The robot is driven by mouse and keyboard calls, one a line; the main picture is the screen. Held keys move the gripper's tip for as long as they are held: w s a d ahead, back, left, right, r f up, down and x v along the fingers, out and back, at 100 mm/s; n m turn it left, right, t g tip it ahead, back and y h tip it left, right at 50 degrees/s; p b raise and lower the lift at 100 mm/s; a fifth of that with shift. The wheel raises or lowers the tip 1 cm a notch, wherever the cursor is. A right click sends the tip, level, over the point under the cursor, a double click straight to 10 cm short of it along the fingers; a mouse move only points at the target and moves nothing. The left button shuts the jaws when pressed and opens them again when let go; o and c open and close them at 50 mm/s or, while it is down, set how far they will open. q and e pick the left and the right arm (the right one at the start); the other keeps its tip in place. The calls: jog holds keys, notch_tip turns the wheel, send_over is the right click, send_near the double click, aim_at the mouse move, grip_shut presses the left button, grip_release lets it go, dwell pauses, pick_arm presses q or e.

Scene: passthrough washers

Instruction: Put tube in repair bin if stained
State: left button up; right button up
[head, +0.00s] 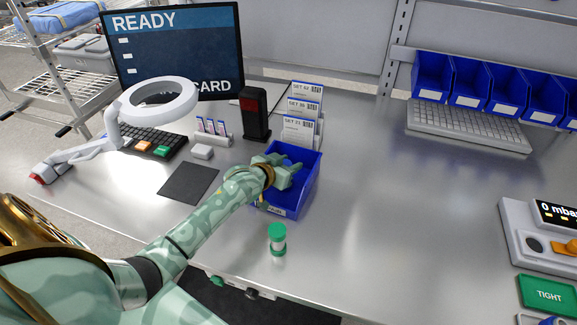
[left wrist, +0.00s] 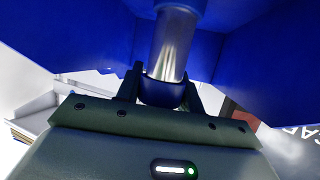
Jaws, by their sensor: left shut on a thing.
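A blue open bin (head: 298,200) stands in the middle of the table, with a small label on its front too small to read. My left gripper (head: 286,166) reaches over and into this bin. In the left wrist view, my left gripper (left wrist: 163,88) is shut on a shiny grey metal tube (left wrist: 172,52), with blue bin walls (left wrist: 92,38) around it. The tube is hidden in the head view. I cannot tell whether it carries a stain. My right gripper is not in view.
A green-capped jar (head: 277,240) stands in front of the bin. Cards (head: 299,131) stand behind it, beside a dark upright device (head: 254,115). A ring lamp (head: 160,98) and dark mat (head: 188,184) are to the left.

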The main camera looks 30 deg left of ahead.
pick_arm(q)
jog(key=shift+f, duration=0.1)
jog(key=o, duration=1.1)
jog(key=shift+r, duration=0.2)
jog(key=d+p+v, duration=0.1)
jog(key=p+v, duration=0.2)
jog(key=v, duration=0.9)
jog(key=shift+a, duration=0.45)
jog(key=shift+f, duration=0.1)
